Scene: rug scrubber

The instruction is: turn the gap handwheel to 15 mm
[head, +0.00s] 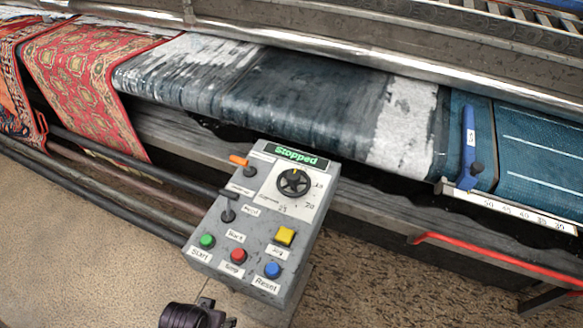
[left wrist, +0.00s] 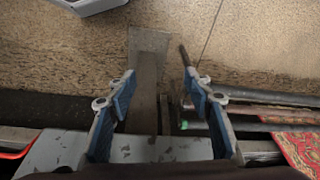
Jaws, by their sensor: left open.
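The gap handwheel (head: 294,183) is a small black spoked wheel on a white dial plate at the upper right of the grey control box (head: 215,235). A small pale mark shows at its top. Numbers, among them 20 and 25, stand at its right and lower side; the exact setting is too small to tell. My left gripper (left wrist: 157,87) shows two blue-padded fingers, apart and empty, in the left wrist view. Its fingers do not show in the head view; a dark part of mine is at the bottom edge. My right gripper is in neither view.
The box display (head: 297,155) reads "Stopped". The box has green (head: 207,241), red (head: 238,255), blue (head: 273,270) and yellow (head: 285,235) buttons and an orange-handled switch (head: 238,160). Behind are a red rug (head: 90,70), a blue lever (head: 468,145) and a red bar (head: 490,260).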

